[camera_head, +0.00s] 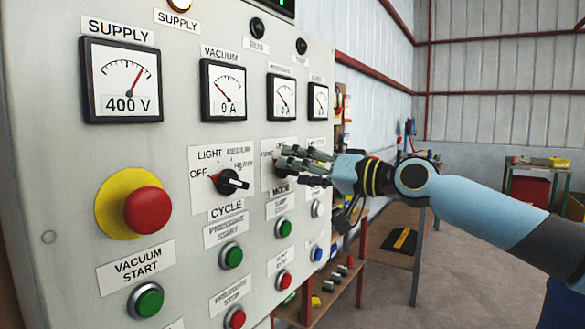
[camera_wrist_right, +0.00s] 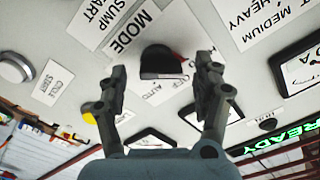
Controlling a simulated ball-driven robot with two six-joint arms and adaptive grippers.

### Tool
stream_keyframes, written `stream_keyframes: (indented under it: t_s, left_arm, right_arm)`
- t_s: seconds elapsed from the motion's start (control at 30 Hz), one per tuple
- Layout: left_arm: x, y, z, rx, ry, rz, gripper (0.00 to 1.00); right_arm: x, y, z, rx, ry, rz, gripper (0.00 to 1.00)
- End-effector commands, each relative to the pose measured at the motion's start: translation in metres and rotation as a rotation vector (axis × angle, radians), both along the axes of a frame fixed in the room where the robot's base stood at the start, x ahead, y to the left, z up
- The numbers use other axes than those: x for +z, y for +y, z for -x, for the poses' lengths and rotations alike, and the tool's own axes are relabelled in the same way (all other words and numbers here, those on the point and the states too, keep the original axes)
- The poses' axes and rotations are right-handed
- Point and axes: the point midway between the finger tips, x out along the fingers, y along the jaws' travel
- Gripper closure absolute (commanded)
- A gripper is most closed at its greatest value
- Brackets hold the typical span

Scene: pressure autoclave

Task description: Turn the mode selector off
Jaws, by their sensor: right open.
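The mode selector (camera_wrist_right: 160,62) is a dark knob with a red mark, on a white plate labelled MODE, with OFF and AUTO legible in the right wrist view. In the head view my fingers hide most of it, and its pointer setting cannot be read. My right gripper (camera_head: 306,165) is open in front of it. In the right wrist view its two fingers stand one on each side of the knob, with a visible gap on both sides. My left gripper is not in view.
The CYCLE selector (camera_head: 229,182) is left of the mode selector. A red emergency button (camera_head: 147,210) on a yellow disc sticks out at the left. Green START buttons (camera_head: 231,256) sit below, and gauges (camera_head: 224,91) above. Open floor and a wooden bench (camera_head: 400,240) lie to the right.

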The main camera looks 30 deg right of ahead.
Motion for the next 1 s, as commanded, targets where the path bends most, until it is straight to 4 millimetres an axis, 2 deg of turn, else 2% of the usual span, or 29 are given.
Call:
stream_keyframes:
  t_s: [0.2, 0.5, 0.9, 0.93, 1.0]
  left_arm:
    - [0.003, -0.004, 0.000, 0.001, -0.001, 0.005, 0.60]
    - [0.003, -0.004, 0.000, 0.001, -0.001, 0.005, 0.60]
    - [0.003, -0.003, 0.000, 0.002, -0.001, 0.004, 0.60]
    - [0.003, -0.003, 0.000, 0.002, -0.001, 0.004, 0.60]
    - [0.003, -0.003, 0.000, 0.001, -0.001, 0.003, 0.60]
  right_arm:
    - [0.001, 0.007, -0.014, 0.002, 0.000, 0.000, 0.33]
    - [0.000, 0.007, -0.015, 0.002, 0.000, 0.001, 0.33]
    - [0.000, 0.007, -0.015, 0.002, 0.000, 0.001, 0.84]
    - [0.000, 0.007, -0.015, 0.002, 0.000, 0.001, 0.87]
    - [0.000, 0.007, -0.015, 0.001, 0.000, 0.000, 0.87]
